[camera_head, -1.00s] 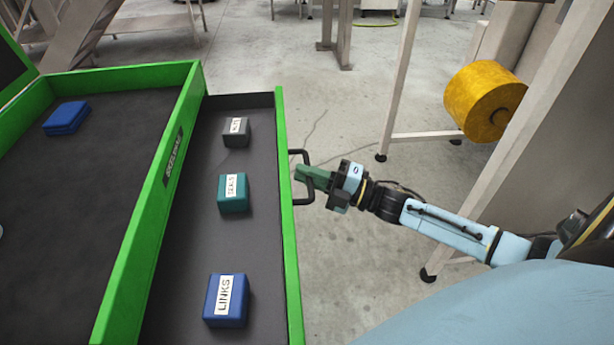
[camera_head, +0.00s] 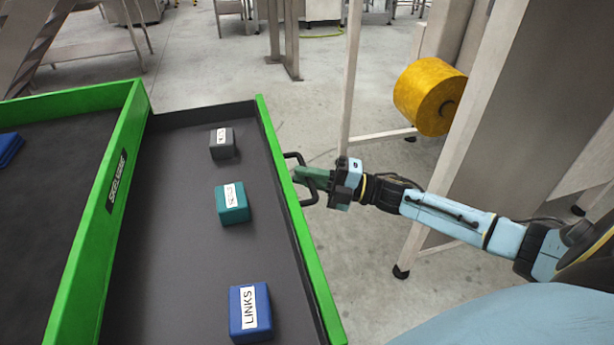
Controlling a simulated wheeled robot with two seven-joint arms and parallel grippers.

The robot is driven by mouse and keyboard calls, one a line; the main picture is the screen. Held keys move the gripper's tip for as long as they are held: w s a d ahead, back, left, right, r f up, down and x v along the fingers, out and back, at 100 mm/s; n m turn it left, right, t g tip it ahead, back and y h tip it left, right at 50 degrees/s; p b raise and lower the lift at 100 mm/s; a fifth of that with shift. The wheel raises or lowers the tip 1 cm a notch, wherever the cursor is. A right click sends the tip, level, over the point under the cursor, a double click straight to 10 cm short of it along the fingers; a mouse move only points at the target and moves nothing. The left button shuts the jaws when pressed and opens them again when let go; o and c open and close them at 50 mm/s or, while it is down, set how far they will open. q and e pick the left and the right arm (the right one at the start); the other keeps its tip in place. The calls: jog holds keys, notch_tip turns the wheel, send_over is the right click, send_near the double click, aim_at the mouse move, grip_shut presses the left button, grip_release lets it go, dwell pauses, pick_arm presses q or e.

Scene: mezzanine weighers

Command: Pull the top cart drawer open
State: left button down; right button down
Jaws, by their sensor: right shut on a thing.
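The top cart drawer (camera_head: 180,255) is a dark-floored tray with a green front (camera_head: 293,215), pulled out from the green cart (camera_head: 95,225) at left. Inside it lie a grey box (camera_head: 222,150), a teal box (camera_head: 234,208) and a blue box labelled LINKS (camera_head: 247,325). A black bar handle (camera_head: 292,157) stands out from the drawer front. My right gripper (camera_head: 307,178) is shut on this handle, its arm coming in from the right. My left gripper is not in view.
Open concrete floor (camera_head: 215,75) lies beyond the drawer. A blue item (camera_head: 8,147) rests on the cart top.

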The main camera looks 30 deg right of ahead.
jog(key=c, duration=1.5)
grip_release()
jog(key=shift+o, duration=0.2)
